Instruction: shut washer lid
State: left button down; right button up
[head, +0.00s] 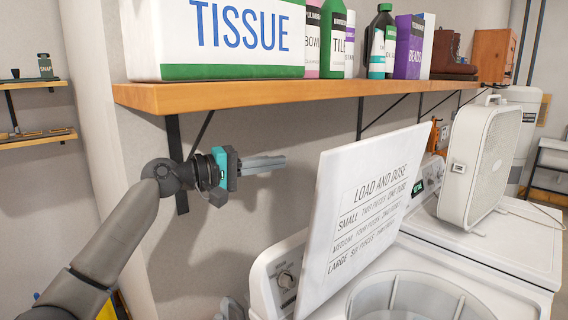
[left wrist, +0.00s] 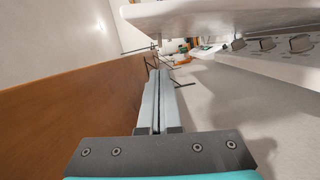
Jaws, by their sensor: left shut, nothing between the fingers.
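The washer lid (head: 365,200) is a white panel standing raised and tilted, printed with "LOAD AND DOSE" text. The washer's open tub (head: 415,295) shows below it, and its control panel with a knob (head: 285,279) is behind to the left. My left gripper (head: 284,162) is shut and empty, in the air left of the lid and apart from it, below the shelf. In the left wrist view the closed fingers (left wrist: 158,80) point away, with the white lid edge (left wrist: 200,14) at upper right and the washer knobs (left wrist: 268,44) beside it. My right gripper is not seen.
A wooden shelf (head: 250,96) runs just above my left gripper, holding a tissue box (head: 170,45) and several bottles and boxes. It fills the left of the left wrist view (left wrist: 60,100). A white box fan (head: 480,165) stands on the neighbouring machine (head: 520,240).

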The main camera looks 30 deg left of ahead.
aim_at(320, 165)
pick_arm(q)
jog(key=w+d+p, duration=0.1)
jog(key=d, duration=0.1)
jog(key=w+d+p, duration=0.1)
jog(key=w+d, duration=0.1)
jog(key=d, duration=0.1)
jog(key=w+d+f+p, duration=0.1)
jog(key=w+d, duration=0.1)
jog(key=d, duration=0.1)
jog(key=shift+w+d+p, duration=0.15)
jog(key=shift+w+p, duration=0.1)
jog(key=shift+p, duration=0.15)
